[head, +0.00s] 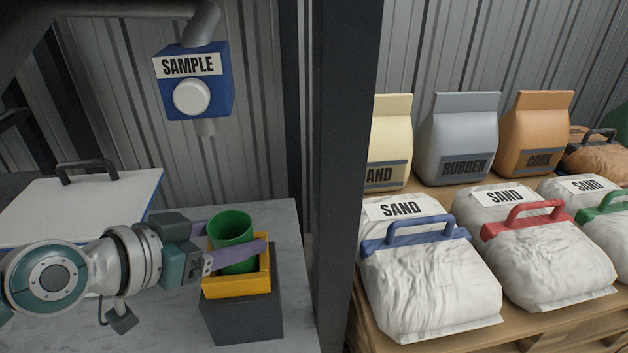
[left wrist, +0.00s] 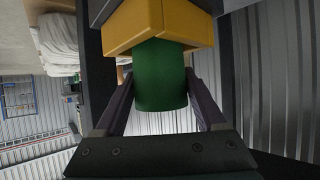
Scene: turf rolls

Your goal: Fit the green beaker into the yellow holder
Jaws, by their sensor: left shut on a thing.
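The green beaker (head: 232,228) stands roughly upright in the square yellow holder (head: 236,287), its lower part inside the holder's walls. My left gripper (head: 235,240) comes in from the left, its purple fingers on either side of the beaker, shut on it just above the holder's rim. In the left wrist view the beaker (left wrist: 161,80) lies between the fingers (left wrist: 160,85), and its base end is hidden behind the yellow holder wall (left wrist: 160,28). I cannot tell whether the base touches the holder's floor. My right gripper is not in view.
The holder sits on a dark grey block (head: 243,318) on a pale bench. A blue SAMPLE dispenser (head: 220,85) hangs above and behind. A white lidded box (head: 100,205) stands left. A dark post (head: 345,150) separates the bench from a pallet of sacks (head: 425,285).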

